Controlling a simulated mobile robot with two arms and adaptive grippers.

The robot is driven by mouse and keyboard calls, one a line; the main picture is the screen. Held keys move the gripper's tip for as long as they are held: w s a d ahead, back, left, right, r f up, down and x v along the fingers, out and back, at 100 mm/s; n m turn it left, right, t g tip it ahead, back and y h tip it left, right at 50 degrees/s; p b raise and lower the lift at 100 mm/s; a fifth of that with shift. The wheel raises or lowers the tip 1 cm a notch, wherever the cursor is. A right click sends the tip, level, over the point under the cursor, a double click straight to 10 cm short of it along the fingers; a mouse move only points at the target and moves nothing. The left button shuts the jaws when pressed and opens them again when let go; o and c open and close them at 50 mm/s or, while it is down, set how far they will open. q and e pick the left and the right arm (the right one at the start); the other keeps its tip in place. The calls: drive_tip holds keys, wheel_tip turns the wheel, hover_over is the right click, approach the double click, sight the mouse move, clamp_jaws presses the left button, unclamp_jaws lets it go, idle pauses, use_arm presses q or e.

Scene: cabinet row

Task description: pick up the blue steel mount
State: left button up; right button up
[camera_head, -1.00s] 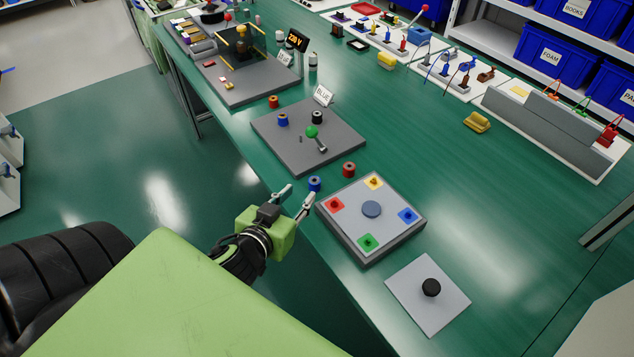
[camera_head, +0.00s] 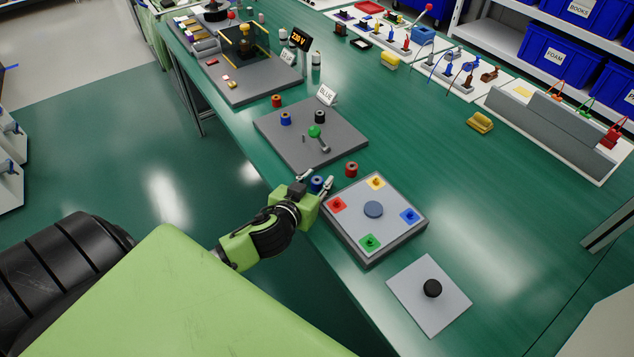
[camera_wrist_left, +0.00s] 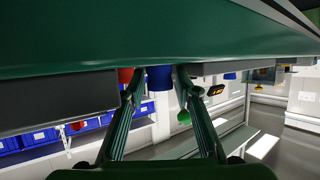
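A small blue cylindrical mount (camera_head: 317,184) stands on the green table near its front edge, left of the grey box with coloured squares. My left gripper (camera_head: 315,180) reaches in from the left with its fingers apart, one on each side of this mount. In the left wrist view, which appears upside down, the blue mount (camera_wrist_left: 159,77) shows between the open fingertips (camera_wrist_left: 157,79), with gaps beside it. Another blue cylinder (camera_head: 285,119) stands on the grey plate farther back. My right gripper is not in view.
A red cylinder (camera_head: 351,169) stands close behind and right of the blue mount. The grey box (camera_head: 345,235) is just right of the gripper. The grey plate (camera_head: 275,137) with a green-knobbed lever lies behind. The table's middle right is clear.

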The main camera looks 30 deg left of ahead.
use_arm(q)
drive_tip(key=c, duration=0.8)
drive_tip(key=shift+r, duration=0.1)
